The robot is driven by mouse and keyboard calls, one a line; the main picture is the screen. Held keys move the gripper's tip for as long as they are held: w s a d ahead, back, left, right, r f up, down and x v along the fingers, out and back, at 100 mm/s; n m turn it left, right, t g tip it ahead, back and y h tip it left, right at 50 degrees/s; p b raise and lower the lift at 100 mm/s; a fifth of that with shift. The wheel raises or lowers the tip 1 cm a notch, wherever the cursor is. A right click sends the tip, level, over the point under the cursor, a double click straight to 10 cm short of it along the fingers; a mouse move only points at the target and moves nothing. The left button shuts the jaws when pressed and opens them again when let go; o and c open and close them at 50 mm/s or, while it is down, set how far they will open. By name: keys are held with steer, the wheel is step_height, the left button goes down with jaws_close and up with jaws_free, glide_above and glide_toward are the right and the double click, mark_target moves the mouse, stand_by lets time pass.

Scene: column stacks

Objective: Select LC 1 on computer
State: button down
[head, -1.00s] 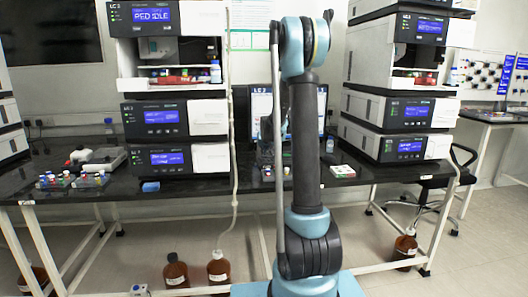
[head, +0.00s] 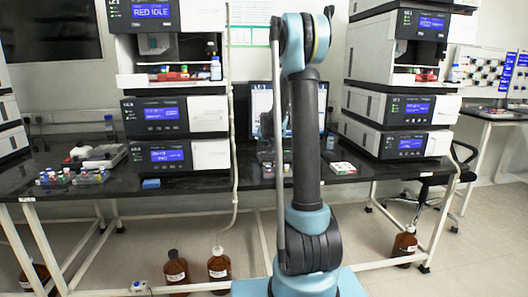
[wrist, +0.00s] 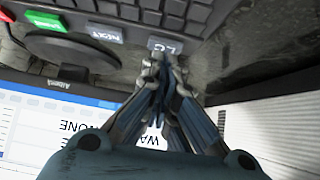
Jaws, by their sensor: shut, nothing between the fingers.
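The computer's monitor (head: 262,108) stands on the black bench in the head view, mostly hidden behind my arm. In the wrist view, the lit screen (wrist: 45,135) is at the lower left, with upside-down text partly reading "NONE". A dark key panel lies at the top. It has a grey key marked "LC" (wrist: 166,45), whose number I cannot read, and a key marked "NEXT" (wrist: 104,33). My gripper (wrist: 160,65) is shut and empty, its fingertips close to the "LC" key. I cannot tell whether they touch it.
Column stacks stand left (head: 168,115) and right (head: 392,105) of the monitor on the bench (head: 215,183). Brown bottles (head: 218,268) stand on the floor. A green key (wrist: 45,21) is in the wrist view.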

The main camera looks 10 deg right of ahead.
steer(key=w+r+v, duration=0.1)
steer(key=v, duration=1.1)
steer(key=shift+r, duration=0.15)
stand_by(2.1)
steer(key=s+f+g, duration=0.2)
steer(key=s+f, duration=0.3)
steer(key=s, duration=1.1)
steer(key=s+f+g, duration=0.2)
steer(key=s+f, duration=0.4)
steer(key=s, duration=1)
steer(key=s+f+g, duration=0.2)
steer(key=s+f, duration=0.3)
steer(key=s, duration=1.2)
steer(key=shift+g, duration=0.4)
